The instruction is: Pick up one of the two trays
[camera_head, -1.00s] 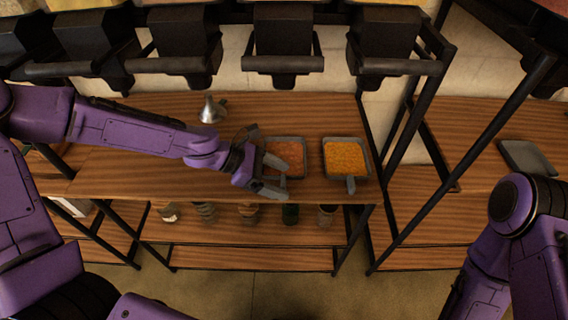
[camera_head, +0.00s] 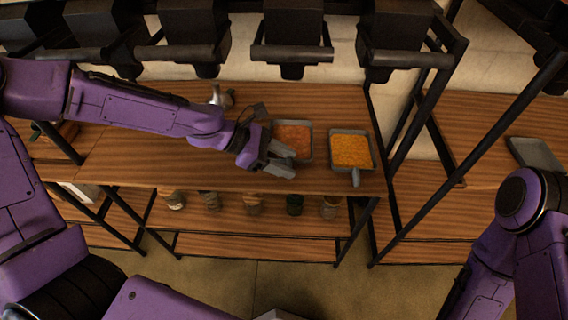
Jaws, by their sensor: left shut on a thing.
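Two grey metal trays stand side by side on the wooden table. The left tray (camera_head: 311,130) holds reddish-orange food. The right tray (camera_head: 371,150) holds bright yellow-orange food, and its handle (camera_head: 355,178) points toward me. My left gripper (camera_head: 283,166) reaches in from the left and is shut at the front of the left tray, on its handle. The fingers hide that handle and the tray's front left part. The left tray looks level, and I cannot tell whether it is clear of the tabletop. My right arm shows at the lower right, with its gripper out of view.
A metal funnel (camera_head: 221,96) stands behind my left forearm. Several jars (camera_head: 295,204) stand on the shelf below. Black dispensers (camera_head: 293,40) hang above the back edge. Black rack posts stand right of the table. Another grey tray (camera_head: 535,154) lies on the far right table.

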